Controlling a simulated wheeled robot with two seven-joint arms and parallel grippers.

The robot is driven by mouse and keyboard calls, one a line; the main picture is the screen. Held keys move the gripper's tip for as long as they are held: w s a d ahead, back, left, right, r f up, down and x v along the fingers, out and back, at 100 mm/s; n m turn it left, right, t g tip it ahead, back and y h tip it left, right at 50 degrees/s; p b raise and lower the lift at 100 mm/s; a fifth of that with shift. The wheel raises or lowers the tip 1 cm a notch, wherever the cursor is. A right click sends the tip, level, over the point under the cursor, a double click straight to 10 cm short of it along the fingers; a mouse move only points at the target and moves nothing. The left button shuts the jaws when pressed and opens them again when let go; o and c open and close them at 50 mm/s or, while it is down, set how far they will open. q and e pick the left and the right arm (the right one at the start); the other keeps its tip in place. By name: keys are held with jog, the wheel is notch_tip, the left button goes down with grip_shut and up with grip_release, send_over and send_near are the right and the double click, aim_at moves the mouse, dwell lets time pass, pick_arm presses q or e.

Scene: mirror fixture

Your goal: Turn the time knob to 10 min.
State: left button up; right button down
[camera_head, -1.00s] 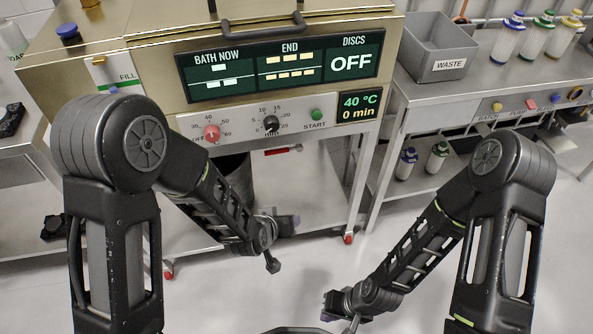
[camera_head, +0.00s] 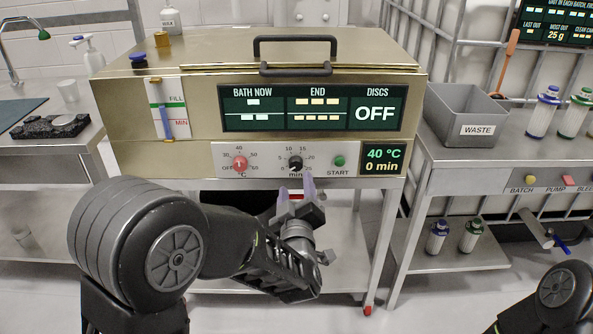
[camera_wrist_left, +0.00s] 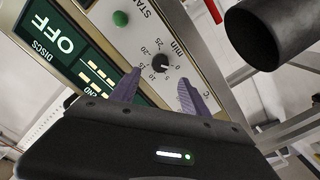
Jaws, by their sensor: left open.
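The black time knob (camera_head: 295,163) sits on the machine's front panel, with a minute scale around it. It also shows in the left wrist view (camera_wrist_left: 159,66), where its white mark points toward 0. The display (camera_head: 383,160) reads 40 °C and 0 min. My left gripper (camera_head: 296,188) is open and empty, just below and in front of the knob. In the left wrist view its two purple fingers (camera_wrist_left: 157,86) point toward the knob, one to each side, apparently short of it. My right gripper is out of view.
The red temperature knob (camera_head: 240,163) is left of the time knob, and the green start button (camera_head: 339,161) is right of it. A grey waste bin (camera_head: 466,115) stands on the right bench. In the left wrist view a dark cylinder (camera_wrist_left: 268,38) is near the panel.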

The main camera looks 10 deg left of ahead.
aim_at(295, 166)
pick_arm(q)
jog(key=b+x, duration=0.1)
jog(key=x, duration=0.6)
jog(key=shift+w+a, duration=0.15)
jog(key=shift+w, duration=0.2)
jog(key=shift+c, duration=0.5)
grip_shut()
